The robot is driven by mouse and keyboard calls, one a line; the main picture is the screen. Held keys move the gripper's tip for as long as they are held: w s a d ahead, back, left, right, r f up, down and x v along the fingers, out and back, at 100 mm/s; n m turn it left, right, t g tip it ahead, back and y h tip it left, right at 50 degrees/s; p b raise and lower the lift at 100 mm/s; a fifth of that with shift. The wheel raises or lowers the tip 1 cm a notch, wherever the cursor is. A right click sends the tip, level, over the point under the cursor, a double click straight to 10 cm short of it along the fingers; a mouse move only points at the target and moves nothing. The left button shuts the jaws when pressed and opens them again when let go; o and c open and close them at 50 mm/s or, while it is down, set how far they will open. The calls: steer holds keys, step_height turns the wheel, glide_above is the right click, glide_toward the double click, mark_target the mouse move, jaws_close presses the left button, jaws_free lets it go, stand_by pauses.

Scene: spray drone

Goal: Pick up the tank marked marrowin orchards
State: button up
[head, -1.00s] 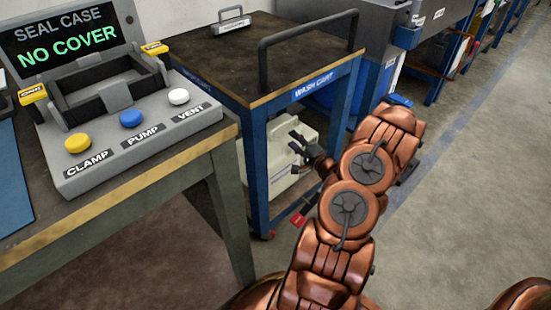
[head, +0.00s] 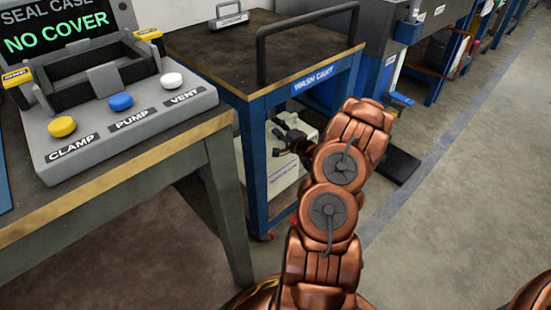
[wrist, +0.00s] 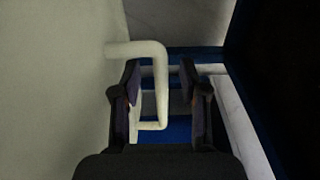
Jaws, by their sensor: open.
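A cream tank (head: 284,178) stands on the lower level of the blue wash cart. Small print on its side is too small to read, so I cannot confirm its marking. In the wrist view the tank's pale wall (wrist: 55,90) fills the left side, and its looped handle (wrist: 161,85) sticks out to the right. My gripper (head: 278,141) is in front of the tank's upper part in the head view. In the wrist view my gripper (wrist: 160,85) is open, with the handle's upright bar showing between its fingers. I cannot tell how deep the bar sits.
The wash cart (head: 318,77) has a dark top above the tank and blue legs beside it. A bench with a seal case console (head: 120,125) stands at the left, its screen reading NO COVER. The floor at the right (head: 460,190) is clear.

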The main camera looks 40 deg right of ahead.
steer(key=shift+w, duration=0.65)
steer(key=shift+d, duration=0.1)
jaws_close()
